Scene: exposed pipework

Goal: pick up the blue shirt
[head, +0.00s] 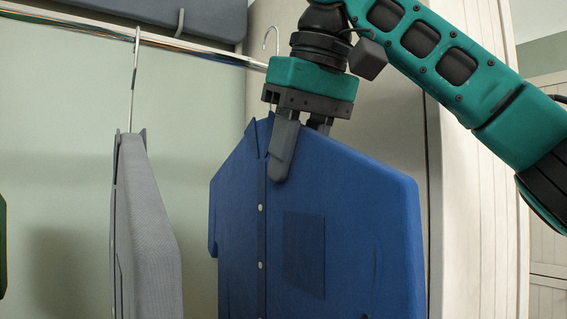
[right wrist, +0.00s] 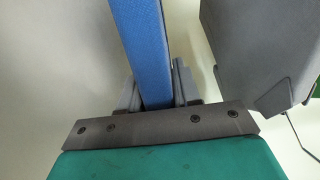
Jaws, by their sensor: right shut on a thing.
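The blue shirt (head: 345,225) hangs upright in the right half of the head view, with buttons down its front and a chest pocket. Its hanger hook shows above the collar, partly hidden behind my gripper. My right gripper (head: 300,155) comes down from above and is shut on the shirt's top edge beside the collar, one finger in front and one behind. In the right wrist view the blue shirt (right wrist: 146,50) shows as a narrow strip between the two fingers (right wrist: 157,92). My left gripper is not in view.
A grey shirt (head: 148,230) hangs to the left on the metal rail (head: 200,48), with a gap between it and the blue shirt. A dark grey folded item (head: 170,15) lies above the rail. A pale panel (head: 480,220) stands at the right.

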